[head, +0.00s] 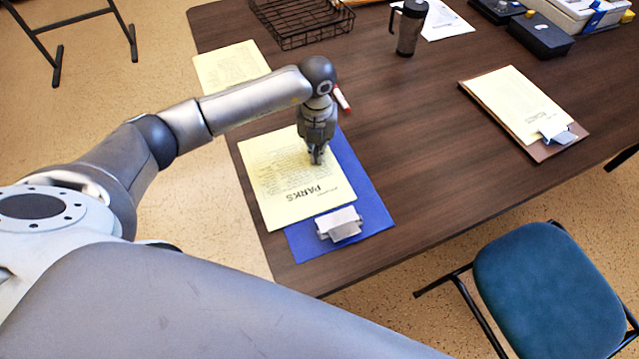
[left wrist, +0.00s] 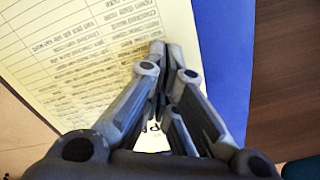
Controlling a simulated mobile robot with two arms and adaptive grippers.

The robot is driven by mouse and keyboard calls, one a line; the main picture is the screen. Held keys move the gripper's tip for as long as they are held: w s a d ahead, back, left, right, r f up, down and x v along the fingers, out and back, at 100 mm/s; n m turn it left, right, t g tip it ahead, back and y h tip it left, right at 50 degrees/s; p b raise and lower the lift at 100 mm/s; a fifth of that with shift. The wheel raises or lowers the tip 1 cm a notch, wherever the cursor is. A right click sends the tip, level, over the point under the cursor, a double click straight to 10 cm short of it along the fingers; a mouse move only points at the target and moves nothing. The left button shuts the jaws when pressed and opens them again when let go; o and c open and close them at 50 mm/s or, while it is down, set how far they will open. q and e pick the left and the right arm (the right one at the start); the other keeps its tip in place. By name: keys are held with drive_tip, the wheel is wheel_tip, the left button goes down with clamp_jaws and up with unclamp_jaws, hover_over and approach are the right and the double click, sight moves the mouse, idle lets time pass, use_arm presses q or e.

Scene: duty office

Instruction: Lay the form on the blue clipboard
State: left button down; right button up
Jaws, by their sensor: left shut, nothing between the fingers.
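The yellow form (head: 285,185), with PARKS printed on it, lies flat over the blue clipboard (head: 365,190). Blue shows along the form's right and bottom sides; the form reaches a little past the clipboard's left side. The clipboard's silver clip (head: 339,224) is just below the form's lower edge. My left gripper (head: 317,160) is shut and empty, pointing down over the form's right part. In the left wrist view its fingertips (left wrist: 168,45) are together above the form (left wrist: 90,40), beside the bare blue strip (left wrist: 223,50). I cannot tell whether they touch the paper. My right gripper is out of view.
Another yellow sheet (head: 230,66) lies behind my left arm. A brown clipboard (head: 550,150) with yellow paper lies at the right. A wire tray (head: 300,22) and dark mug (head: 410,28) stand at the back. A blue chair (head: 548,290) is in front.

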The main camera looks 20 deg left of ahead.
sight(332, 152)
use_arm(q)
drive_tip(key=shift+w, duration=0.1)
idle(0.3)
drive_tip(key=shift+w+d+b, duration=0.3)
drive_tip(key=shift+d, duration=0.1)
idle(0.4)
drive_tip(key=shift+w+d, duration=0.15)
drive_tip(key=shift+d, duration=0.05)
drive_tip(key=shift+w+d, duration=0.25)
drive_tip(key=shift+w, duration=0.1)
drive_tip(key=shift+w+d+b, duration=0.1)
drive_tip(key=shift+w+b, duration=0.1)
drive_tip(key=shift+b, duration=0.2)
drive_tip(key=shift+w+d, duration=0.2)
drive_tip(key=shift+d, duration=0.05)
drive_tip(key=shift+w+d, duration=0.1)
idle(0.4)
